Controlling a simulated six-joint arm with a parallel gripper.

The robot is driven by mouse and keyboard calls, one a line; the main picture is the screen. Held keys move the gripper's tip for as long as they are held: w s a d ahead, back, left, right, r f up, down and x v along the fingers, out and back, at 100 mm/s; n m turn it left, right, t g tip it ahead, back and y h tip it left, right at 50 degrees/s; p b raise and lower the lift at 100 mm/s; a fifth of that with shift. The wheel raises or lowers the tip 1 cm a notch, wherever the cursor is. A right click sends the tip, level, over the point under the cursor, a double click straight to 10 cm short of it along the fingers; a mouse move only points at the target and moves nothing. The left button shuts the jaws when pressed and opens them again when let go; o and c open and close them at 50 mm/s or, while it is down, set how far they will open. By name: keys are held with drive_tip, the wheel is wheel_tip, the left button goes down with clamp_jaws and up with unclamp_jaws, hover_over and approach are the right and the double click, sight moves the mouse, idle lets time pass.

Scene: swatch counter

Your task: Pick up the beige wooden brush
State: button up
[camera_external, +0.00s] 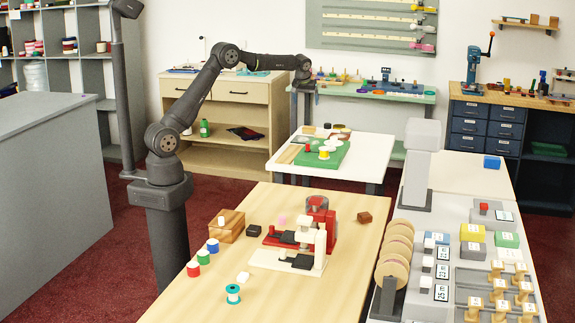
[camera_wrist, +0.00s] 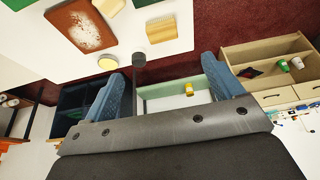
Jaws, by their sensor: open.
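The beige wooden brush (camera_wrist: 160,28) shows in the wrist view near the upper middle, lying on a white tabletop close to its edge, with a pale wooden body and a bristle-like side. My gripper (camera_wrist: 160,90) is open and empty, its two blue fingers spread wide, and it is apart from the brush. In the external view my gripper (camera_external: 303,86) hangs from the outstretched arm, beyond the white table (camera_external: 372,158). I cannot make out the brush for sure in the external view.
In the wrist view, a brown board with white powder (camera_wrist: 82,27), a pale round lid (camera_wrist: 108,62) and a dark round piece (camera_wrist: 138,60) lie near the brush. A green mat (camera_external: 335,160) lies on the white table. A wooden cabinet (camera_external: 215,110) stands at left.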

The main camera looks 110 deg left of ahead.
hover_over(309, 128)
drive_tip(key=d, duration=0.3)
drive_tip(key=f, duration=1)
drive_tip(key=shift+a+f, duration=0.15)
drive_tip(key=shift+a, duration=0.05)
drive_tip(key=shift+x, duration=2.75)
drive_tip(key=shift+s+a, duration=0.1)
drive_tip(key=shift+s, duration=0.05)
drive_tip(key=c, duration=1.1)
drive_tip(key=shift+o, duration=0.2)
